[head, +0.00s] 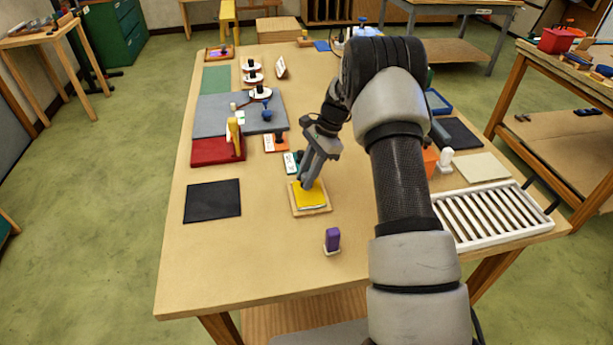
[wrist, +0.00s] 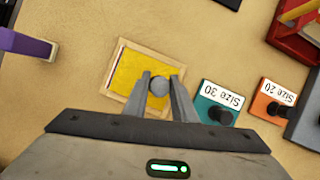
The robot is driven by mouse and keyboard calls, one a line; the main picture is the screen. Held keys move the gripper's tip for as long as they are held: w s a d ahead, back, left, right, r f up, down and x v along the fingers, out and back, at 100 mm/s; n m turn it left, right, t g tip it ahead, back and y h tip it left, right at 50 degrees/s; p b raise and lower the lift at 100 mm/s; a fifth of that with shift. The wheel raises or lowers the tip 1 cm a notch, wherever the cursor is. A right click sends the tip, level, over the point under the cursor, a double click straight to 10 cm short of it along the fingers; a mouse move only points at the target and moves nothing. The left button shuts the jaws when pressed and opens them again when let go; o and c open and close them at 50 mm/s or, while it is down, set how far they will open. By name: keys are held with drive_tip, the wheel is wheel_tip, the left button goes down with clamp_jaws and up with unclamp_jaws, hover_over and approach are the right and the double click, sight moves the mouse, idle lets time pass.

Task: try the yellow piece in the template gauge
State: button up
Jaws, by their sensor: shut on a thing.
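The yellow piece (head: 310,199) is a flat square with a round grey knob, lying within a light wooden frame, which looks like the template gauge (head: 318,212). In the wrist view the yellow piece (wrist: 135,78) nearly fills the inside of the frame (wrist: 112,68). My gripper (wrist: 160,86) is shut on the grey knob, one finger on each side. In the head view my gripper (head: 308,186) points down over the piece. The near side of the frame is hidden by my gripper in the wrist view. I cannot tell whether the piece sits flush.
A teal Size 30 block (wrist: 213,104) and an orange Size 20 block (wrist: 274,101) stand close by. A purple-topped piece (head: 332,240) stands in front. A black mat (head: 212,202) lies left and a white slatted rack (head: 450,207) right. The front left tabletop is clear.

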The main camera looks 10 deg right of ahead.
drive_tip(key=shift+f, duration=0.15)
drive_tip(key=o, duration=1.1)
drive_tip(key=v, duration=1.7)
drive_tip(key=s+a+r+n+t+h, duration=0.15)
drive_tip(key=s+r, duration=0.25)
drive_tip(key=r, duration=0.4)
drive_tip(key=s+a+r+n+t, duration=0.25)
drive_tip(key=s+r+n, duration=0.25)
drive_tip(key=s+r, duration=0.4)
drive_tip(key=s+f+n+t+h, duration=0.1)
drive_tip(key=s+n, duration=0.1)
drive_tip(key=s, duration=0.5)
drive_tip(key=s+a+f+n+t+h, duration=0.1)
drive_tip(key=s+n, duration=0.2)
drive_tip(key=s, duration=0.4)
drive_tip(key=s+a+f+n+h+p, duration=0.1)
drive_tip(key=s+n, duration=0.2)
drive_tip(key=s, duration=0.4)
drive_tip(key=shift+s+a+n+t, duration=0.2)
drive_tip(key=shift+s+n+t, duration=0.05)
drive_tip(key=shift+s+t, duration=0.15)
